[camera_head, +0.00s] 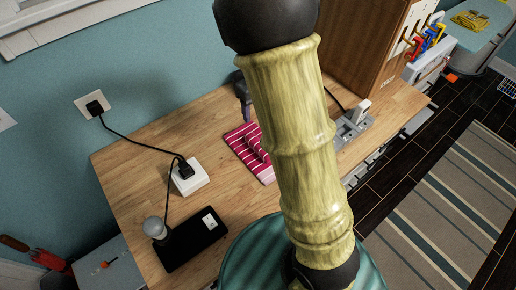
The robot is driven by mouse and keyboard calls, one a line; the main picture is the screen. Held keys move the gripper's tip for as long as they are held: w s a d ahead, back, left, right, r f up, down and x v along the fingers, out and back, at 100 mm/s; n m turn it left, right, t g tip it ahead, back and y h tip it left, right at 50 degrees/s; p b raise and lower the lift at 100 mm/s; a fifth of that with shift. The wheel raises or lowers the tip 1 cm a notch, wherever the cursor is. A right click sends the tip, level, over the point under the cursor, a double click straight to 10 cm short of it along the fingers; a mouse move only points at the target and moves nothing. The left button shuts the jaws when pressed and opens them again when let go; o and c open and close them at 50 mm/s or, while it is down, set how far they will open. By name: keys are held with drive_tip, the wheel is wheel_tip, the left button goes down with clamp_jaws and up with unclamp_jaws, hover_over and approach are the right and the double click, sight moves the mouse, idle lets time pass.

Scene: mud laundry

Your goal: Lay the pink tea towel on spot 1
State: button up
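The pink tea towel (243,142), with white stripes, lies on the wooden worktop near the middle of the camera_head view. My arm passes in front of its right part and hides some of it. A dark, narrow piece (242,96) shows just left of my arm, at the towel's far edge; it looks like part of my gripper. The fingertips cannot be made out, nor whether they touch or hold the towel. I see no readable mark for spot 1.
A white socket box (189,177) with a plugged-in black cord and a black device (192,240) with a bulb (154,227) stand on the left. A grey power strip (352,129) and a wooden cabinet (366,50) stand behind on the right. Bare wood (135,165) shows at left.

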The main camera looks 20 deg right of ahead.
wheel_tip(320, 180, down, 12)
drive_tip(key=shift+p, duration=0.4)
drive_tip(key=shift+f, duration=0.1)
drive_tip(key=shift+w+f+p, duration=0.15)
drive_tip(key=shift+f+p, duration=0.25)
drive_tip(key=shift+f, duration=0.85)
drive_tip(key=shift+w+f+p, duration=0.1)
drive_tip(key=shift+f+p, duration=0.3)
drive_tip(key=shift+f, duration=0.85)
drive_tip(key=c, duration=1.2)
wheel_tip(320, 180, up, 10)
drive_tip(key=b, duration=0.1)
